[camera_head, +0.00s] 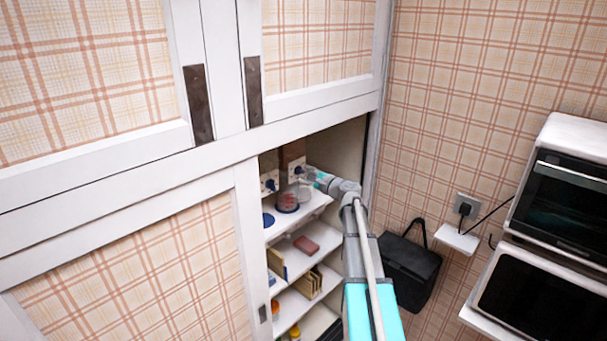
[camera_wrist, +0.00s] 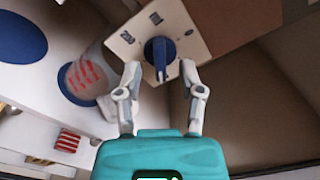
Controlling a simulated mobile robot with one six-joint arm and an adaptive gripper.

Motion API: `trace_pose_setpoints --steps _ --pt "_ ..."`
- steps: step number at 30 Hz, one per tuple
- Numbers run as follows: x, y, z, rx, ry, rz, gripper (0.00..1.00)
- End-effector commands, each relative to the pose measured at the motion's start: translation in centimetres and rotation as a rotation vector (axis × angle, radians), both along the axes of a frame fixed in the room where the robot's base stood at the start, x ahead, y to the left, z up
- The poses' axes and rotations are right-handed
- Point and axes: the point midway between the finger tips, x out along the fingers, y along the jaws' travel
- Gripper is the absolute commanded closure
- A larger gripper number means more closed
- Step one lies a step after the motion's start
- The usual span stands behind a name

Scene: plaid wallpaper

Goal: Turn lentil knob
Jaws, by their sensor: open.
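A dark blue knob (camera_wrist: 160,52) sits on a square cream plate (camera_wrist: 192,28) with dark markings, in the middle of the wrist view. My gripper (camera_wrist: 160,68) is open, with one fingertip on each side of the knob's lower part. Whether the fingertips touch the knob I cannot tell. In the head view my gripper (camera_head: 309,174) reaches into the open cupboard, close to this plate and knob (camera_head: 298,171). A second plate with a dark knob (camera_head: 269,184) is to its left. No readable lentil label shows.
A clear container with red marks (camera_wrist: 88,76) stands on a blue disc, left of my gripper in the wrist view. Cupboard shelves (camera_head: 300,212) hold several items. The cupboard's right edge (camera_head: 377,140) is close to my arm. A black bag (camera_head: 410,265) hangs to the right.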

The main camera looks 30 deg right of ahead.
Motion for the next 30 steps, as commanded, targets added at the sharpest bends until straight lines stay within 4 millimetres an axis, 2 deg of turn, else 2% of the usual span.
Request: trace_pose_setpoints --steps 6,17,20,25,26,30 --pt "1.5 0.5 0.0 0.0 0.001 -0.001 0.5" --pt "1.7 0.5 0.0 0.0 0.0 -0.001 0.5" --pt "1.7 0.5 0.0 0.0 0.0 -0.001 0.65" --pt "1.7 0.5 0.0 0.0 0.0 -0.002 0.96" --pt "1.7 0.5 0.0 0.0 0.0 -0.002 1.0" --pt "1.7 0.5 0.0 0.0 0.0 -0.002 1.0"
